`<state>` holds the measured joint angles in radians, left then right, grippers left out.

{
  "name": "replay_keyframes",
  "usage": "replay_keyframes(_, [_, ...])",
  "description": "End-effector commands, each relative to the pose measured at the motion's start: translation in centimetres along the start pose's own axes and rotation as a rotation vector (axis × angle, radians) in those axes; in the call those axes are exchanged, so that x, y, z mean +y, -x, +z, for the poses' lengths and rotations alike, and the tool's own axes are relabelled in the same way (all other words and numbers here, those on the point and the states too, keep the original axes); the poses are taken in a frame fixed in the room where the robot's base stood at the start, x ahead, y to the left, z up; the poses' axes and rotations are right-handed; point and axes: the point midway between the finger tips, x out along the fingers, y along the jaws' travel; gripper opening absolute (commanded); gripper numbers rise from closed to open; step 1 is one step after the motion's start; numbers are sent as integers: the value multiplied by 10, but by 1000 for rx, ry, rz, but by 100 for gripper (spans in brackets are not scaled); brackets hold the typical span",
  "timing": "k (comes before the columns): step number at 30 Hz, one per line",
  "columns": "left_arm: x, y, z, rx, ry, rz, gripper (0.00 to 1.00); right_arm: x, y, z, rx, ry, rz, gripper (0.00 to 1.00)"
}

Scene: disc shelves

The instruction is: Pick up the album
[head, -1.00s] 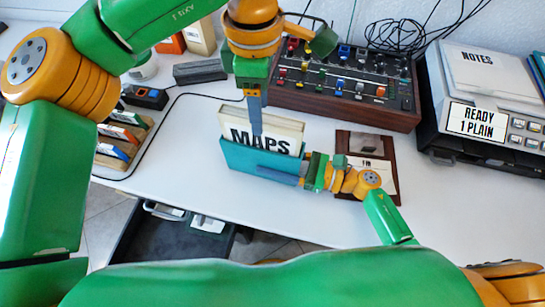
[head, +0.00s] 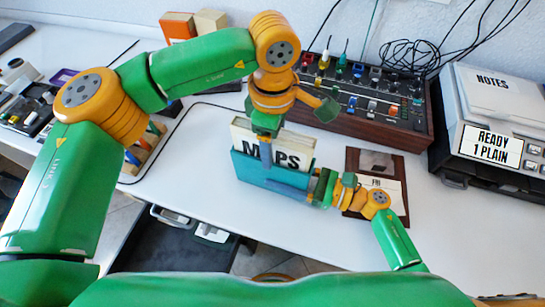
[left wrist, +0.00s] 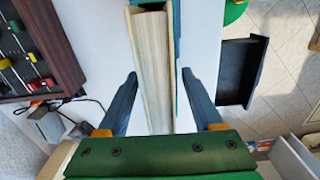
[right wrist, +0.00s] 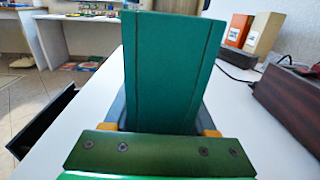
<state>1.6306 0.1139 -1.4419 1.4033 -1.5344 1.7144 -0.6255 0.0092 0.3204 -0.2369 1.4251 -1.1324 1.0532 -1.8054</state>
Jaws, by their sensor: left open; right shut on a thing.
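The cream album (head: 299,150) marked MAPS stands upright, partly inside a teal slipcase (head: 262,172) on the white desk. My left gripper (head: 265,152) is over the album's top, pointing down. In the left wrist view, its open fingers (left wrist: 160,76) are on either side of the album's cream edge (left wrist: 152,60), with gaps showing. My right gripper (head: 292,186) is shut on the teal slipcase from the right. The right wrist view shows the slipcase (right wrist: 170,70) filling the space between its fingers, whose tips are hidden.
A mixer (head: 372,105) with coloured knobs stands behind the album. A brown-framed panel (head: 394,168) lies right of it, near a machine (head: 492,140) marked READY 1 PLAIN. An open dark drawer (head: 180,245) is below the desk's front edge. Bare desk lies in front.

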Motion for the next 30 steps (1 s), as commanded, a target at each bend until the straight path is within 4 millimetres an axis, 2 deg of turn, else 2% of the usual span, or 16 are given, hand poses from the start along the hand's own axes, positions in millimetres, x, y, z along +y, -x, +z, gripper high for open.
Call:
replay_keyframes(1, [0, 0, 0, 0, 0, 0, 68, 0, 0, 0, 0, 0, 0, 0])
replay_keyframes(2, [0, 0, 0, 0, 0, 0, 62, 0, 0, 0, 0, 0, 0, 0])
replay_keyframes(6, [0, 0, 0, 0, 0, 0, 24, 0, 0, 0, 0, 0, 0, 0])
replay_keyframes(9, [0, 1, 0, 0, 0, 0, 0, 0, 0, 0, 0, 0, 0, 0])
replay_keyframes(30, [0, 1, 0, 0, 1, 0, 0, 0, 0, 0, 0, 0, 0, 0])
